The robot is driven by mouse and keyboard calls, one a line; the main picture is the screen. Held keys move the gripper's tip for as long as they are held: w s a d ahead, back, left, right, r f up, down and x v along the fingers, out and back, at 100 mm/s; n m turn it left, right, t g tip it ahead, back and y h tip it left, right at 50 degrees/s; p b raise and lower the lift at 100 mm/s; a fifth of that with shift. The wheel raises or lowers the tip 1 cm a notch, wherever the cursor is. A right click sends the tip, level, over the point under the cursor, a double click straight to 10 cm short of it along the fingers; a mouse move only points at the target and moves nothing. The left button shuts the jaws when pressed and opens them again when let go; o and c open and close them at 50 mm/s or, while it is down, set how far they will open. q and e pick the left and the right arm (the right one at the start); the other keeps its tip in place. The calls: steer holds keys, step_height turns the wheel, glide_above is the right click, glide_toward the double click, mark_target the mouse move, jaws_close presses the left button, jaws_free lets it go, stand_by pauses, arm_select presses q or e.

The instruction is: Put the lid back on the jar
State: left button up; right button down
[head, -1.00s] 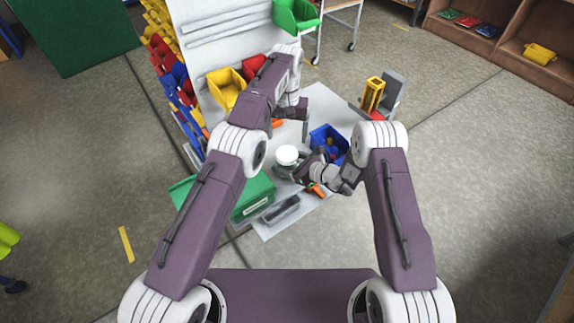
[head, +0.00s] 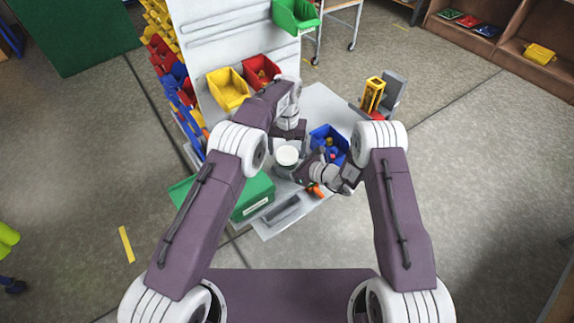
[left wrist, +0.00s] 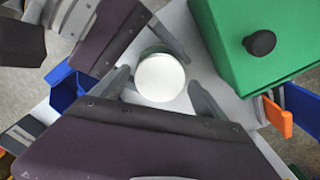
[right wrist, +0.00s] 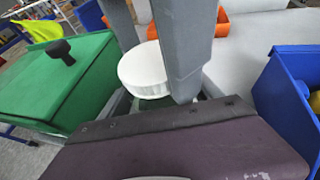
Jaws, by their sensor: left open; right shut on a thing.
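The jar (head: 284,171) stands on the grey table, with the round white lid (head: 287,155) on its top. I cannot tell whether the lid is fully seated. My right gripper (head: 298,173) is shut on the jar from the right. In the right wrist view the lid (right wrist: 143,66) shows between the fingers, with a little greenish glass below it. My left gripper (head: 289,145) is open and empty, just behind and above the lid. In the left wrist view the lid (left wrist: 160,77) lies between the open fingertips, apart from them.
A green box (head: 254,197) stands left of the jar, and a grey tray (head: 281,211) lies in front. A blue bin (head: 340,150) with small parts is at the right. Yellow (head: 228,90) and red (head: 260,70) bins are behind.

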arm_select(q)
steer(key=c, duration=1.5)
steer(key=o, duration=1.6)
steer(key=shift+o, duration=0.2)
step_height(320, 180, up, 8)
steer(key=shift+f, duration=0.2)
